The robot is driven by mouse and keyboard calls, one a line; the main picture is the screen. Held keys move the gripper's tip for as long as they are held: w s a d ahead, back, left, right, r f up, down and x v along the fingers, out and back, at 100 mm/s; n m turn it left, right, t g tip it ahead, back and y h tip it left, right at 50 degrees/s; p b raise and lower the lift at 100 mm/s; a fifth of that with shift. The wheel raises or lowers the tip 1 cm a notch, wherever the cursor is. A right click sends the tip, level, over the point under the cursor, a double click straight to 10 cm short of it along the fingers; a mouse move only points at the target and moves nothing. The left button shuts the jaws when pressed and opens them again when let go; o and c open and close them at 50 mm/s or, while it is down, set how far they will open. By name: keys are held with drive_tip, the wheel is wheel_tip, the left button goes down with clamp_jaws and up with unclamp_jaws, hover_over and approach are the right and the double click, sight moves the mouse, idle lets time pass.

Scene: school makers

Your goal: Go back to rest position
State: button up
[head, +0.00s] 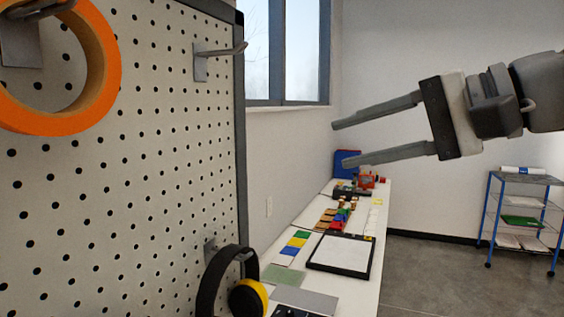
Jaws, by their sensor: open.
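My gripper (340,142) is at the upper right of the head view, in the air above the far part of the white table. Its two long grey fingers point left toward the pegboard and stand apart. Nothing shows between them. The fingers are clear of the pegboard and of its hooks. The arm comes in from the right edge.
A white pegboard (130,180) fills the left side. An orange ring (106,75) hangs there, beside an empty hook (220,50); black-and-yellow headphones (213,280) hang lower. The white table (362,285) holds a framed panel (341,254) and small items. A blue-framed cart (490,215) stands right.

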drive_tip(key=s+d+f+n+g+h, duration=0.1)
drive_tip(key=s+f+n+h, duration=0.1)
drive_tip(key=f, duration=0.8)
drive_tip(key=s+d+f+n+g+h, duration=0.1)
drive_tip(key=s+f+h, duration=0.3)
drive_tip(key=f, duration=0.7)
drive_tip(key=s+d+f+n+h, duration=0.2)
drive_tip(key=s+f+n+h, duration=0.1)
drive_tip(key=f, duration=0.7)
drive_tip(key=shift+d+f+n+g+h, duration=0.25)
drive_tip(key=shift+d+n+g+h, duration=0.2)
drive_tip(key=shift+h, duration=0.75)
